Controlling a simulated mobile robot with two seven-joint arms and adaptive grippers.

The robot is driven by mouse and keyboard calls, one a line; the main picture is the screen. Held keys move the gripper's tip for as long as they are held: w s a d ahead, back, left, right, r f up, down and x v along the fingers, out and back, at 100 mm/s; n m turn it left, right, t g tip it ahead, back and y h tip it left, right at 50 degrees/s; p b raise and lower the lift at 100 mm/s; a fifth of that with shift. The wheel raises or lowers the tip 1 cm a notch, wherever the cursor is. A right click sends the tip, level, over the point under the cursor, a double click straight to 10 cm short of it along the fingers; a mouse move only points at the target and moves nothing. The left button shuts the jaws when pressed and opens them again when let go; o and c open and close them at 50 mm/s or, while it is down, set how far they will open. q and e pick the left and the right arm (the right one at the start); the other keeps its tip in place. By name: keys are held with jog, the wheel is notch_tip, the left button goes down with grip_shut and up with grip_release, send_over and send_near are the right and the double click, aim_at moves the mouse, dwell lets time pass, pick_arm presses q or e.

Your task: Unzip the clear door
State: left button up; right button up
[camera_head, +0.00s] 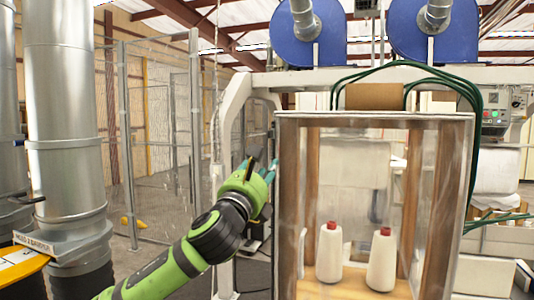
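The clear door (375,215) is a see-through panel in a pale frame on the front of a cabinet, at the centre right. It hangs upright and looks closed. I cannot make out a zip or its pull at this size. My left arm is green and black and comes in from the bottom. My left gripper (265,167) is at the upper left edge of the door. I cannot tell whether it touches the edge or whether its fingers are open or shut. My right gripper is not in view.
Two white thread cones (330,252) with red tops stand behind the door on a wooden shelf. Green hoses (425,68) arch over the cabinet. A large metal duct (66,130) stands at the left. A control panel (495,116) is at the right.

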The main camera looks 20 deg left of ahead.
aim_at(271, 134)
pick_arm(q)
jog(key=w+r+m+p, duration=0.1)
jog(key=w+r+p, duration=0.3)
jog(key=w+r, duration=0.2)
jog(key=shift+a+t, duration=0.3)
jog(key=shift+a, duration=0.05)
jog(key=shift+w, duration=0.1)
jog(key=shift+c, duration=0.4)
grip_shut()
